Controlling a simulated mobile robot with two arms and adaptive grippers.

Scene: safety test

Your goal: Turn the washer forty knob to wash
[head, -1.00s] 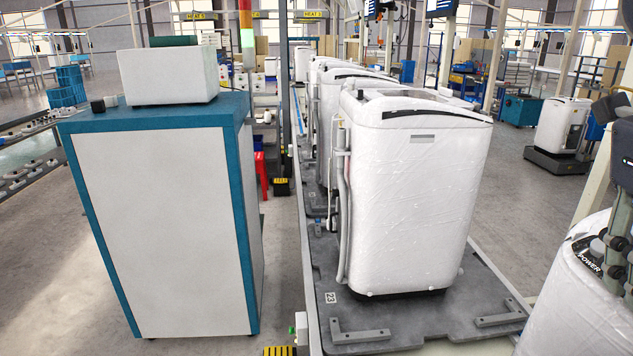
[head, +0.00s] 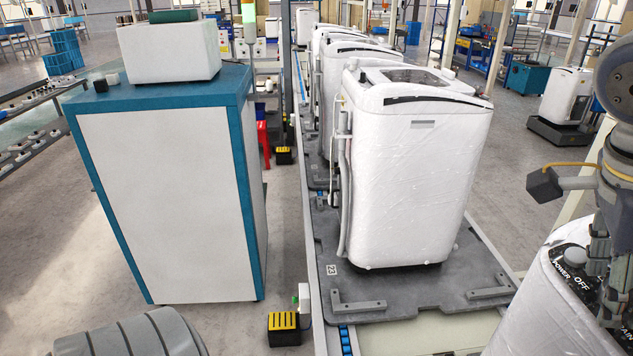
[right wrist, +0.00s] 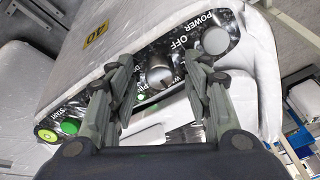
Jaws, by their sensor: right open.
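The white, film-wrapped washer forty (head: 530,318) stands at the lower right in the head view, partly cut off. In the right wrist view its yellow 40 tag (right wrist: 95,36) lies left of the black control panel. The middle knob (right wrist: 158,76), round and silvery, shows between the fingers of my right gripper (right wrist: 163,65), which is open. I cannot tell whether the fingers touch it. Lettering near this knob is partly hidden. A second knob (right wrist: 215,40) sits beside POWER OFF, and a green START button (right wrist: 69,127) is at the other end. My left gripper is not in view.
Another wrapped washer (head: 400,170) stands on a grey pallet (head: 385,292) on the conveyor line, with more behind it. A blue-framed cabinet (head: 165,200) stands at the left. Open floor (head: 520,180) lies beyond the line on the right.

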